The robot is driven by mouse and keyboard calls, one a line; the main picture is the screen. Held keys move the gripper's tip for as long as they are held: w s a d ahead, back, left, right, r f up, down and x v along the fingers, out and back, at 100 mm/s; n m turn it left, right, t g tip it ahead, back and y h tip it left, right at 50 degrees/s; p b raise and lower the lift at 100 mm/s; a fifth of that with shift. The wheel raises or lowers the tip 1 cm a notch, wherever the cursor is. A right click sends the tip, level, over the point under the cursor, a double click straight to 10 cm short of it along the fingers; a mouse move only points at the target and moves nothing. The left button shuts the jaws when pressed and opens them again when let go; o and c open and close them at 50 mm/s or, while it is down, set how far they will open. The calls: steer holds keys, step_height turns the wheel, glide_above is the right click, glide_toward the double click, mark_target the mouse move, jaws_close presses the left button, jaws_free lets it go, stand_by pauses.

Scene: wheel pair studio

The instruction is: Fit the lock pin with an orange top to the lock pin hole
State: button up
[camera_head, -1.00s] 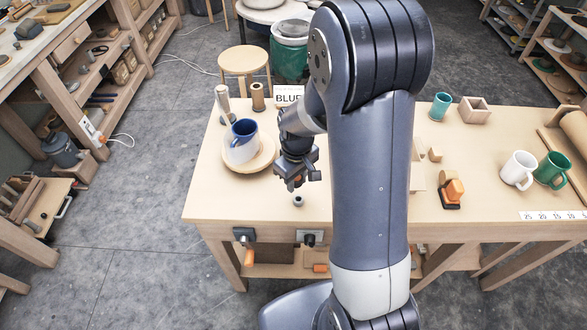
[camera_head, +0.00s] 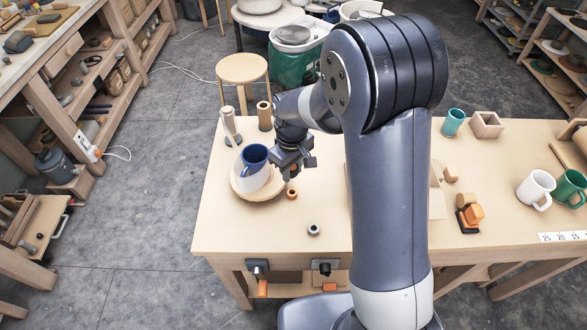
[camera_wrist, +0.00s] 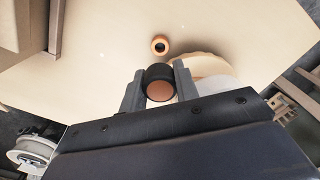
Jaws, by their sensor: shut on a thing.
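My gripper (camera_head: 291,170) is shut on a short dark cylindrical pin. In the wrist view the pin's orange-brown round top (camera_wrist: 160,91) shows between the two grey fingers (camera_wrist: 158,80). An orange ring with a dark hole in its middle (camera_wrist: 160,45) lies on the table, apart from the pin. In the head view this orange ring (camera_head: 292,194) is just below my gripper in the picture, right of the round tan board. A grey ring with a dark centre (camera_head: 313,230) stands nearer the table's front edge. The pin's lower end is hidden.
A blue and white mug (camera_head: 256,168) stands on a round tan board (camera_head: 240,190) close left of my gripper. Wooden spools (camera_head: 264,116) stand behind. An orange-and-black tool (camera_head: 470,215) and a white mug (camera_head: 536,190) are at right.

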steer(key=shift+f+b, duration=2.1)
steer(key=shift+f, duration=0.75)
steer(key=shift+f, duration=0.1)
steer(key=shift+f+b, duration=0.85)
steer(key=shift+b, duration=0.1)
steer(key=shift+r, duration=0.1)
steer(key=shift+r+p, duration=0.3)
steer(key=shift+r, duration=0.2)
steer(key=shift+f+b, duration=0.2)
steer(key=shift+b, duration=0.15)
stand_by(0.6)
steer(key=shift+f+b, duration=0.35)
steer(key=shift+f, duration=0.15)
steer(key=shift+r, duration=0.1)
